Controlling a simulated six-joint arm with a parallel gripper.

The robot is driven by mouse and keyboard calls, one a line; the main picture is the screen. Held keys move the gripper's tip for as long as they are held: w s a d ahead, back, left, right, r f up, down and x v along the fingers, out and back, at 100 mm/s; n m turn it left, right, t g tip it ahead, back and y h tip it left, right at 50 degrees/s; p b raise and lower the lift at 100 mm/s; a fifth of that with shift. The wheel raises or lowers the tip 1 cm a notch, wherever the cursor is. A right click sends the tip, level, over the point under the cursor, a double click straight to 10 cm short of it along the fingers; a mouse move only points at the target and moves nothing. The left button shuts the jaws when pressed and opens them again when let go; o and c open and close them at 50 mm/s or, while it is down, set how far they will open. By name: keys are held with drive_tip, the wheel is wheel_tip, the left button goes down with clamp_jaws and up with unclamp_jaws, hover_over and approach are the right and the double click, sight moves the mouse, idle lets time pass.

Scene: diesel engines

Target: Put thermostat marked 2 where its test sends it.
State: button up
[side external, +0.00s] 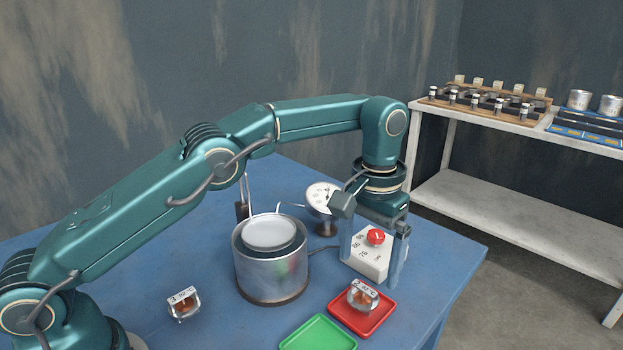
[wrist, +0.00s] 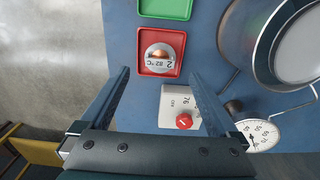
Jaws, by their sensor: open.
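A thermostat with a tag reading 2 and 82 °C (wrist: 160,55) lies in the red tray (wrist: 142,69). In the side view the same thermostat (side external: 363,296) sits in the red tray (side external: 338,313), in front of my gripper. My gripper (side external: 371,265) is open and empty, pointing down at the white control box (side external: 369,264) with its red knob (side external: 376,237). In the wrist view the fingers (wrist: 158,76) are wide apart, with the knob (wrist: 184,121) between them and the thermostat beyond their tips. I cannot tell whether a finger touches the box.
An empty green tray (side external: 318,335) lies beside the red one. A metal pot (side external: 272,269) with a pale round top stands left of my gripper, with a dial gauge (side external: 322,198) behind. Another thermostat, tagged 3 (side external: 184,302), stands at left. A shelf (side external: 480,122) holds racked parts and cans.

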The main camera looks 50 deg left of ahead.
drive_tip(key=shift+a+r, duration=0.1)
drive_tip(key=shift+r, duration=0.6)
drive_tip(key=s+a+r+t, duration=0.3)
drive_tip(key=s+a+r, duration=0.3)
drive_tip(key=s+r, duration=0.3)
drive_tip(key=s+a+f+t, duration=0.1)
drive_tip(key=s+a+f, duration=0.1)
drive_tip(key=s, duration=0.4)
drive_tip(key=s+a+f+t, duration=0.1)
drive_tip(key=s+a, duration=0.1)
drive_tip(key=s, duration=0.4)
drive_tip(key=shift+a+f+t, duration=0.15)
drive_tip(key=shift+f+t, duration=0.15)
drive_tip(key=shift+f, duration=0.05)
drive_tip(key=shift+s, duration=0.1)
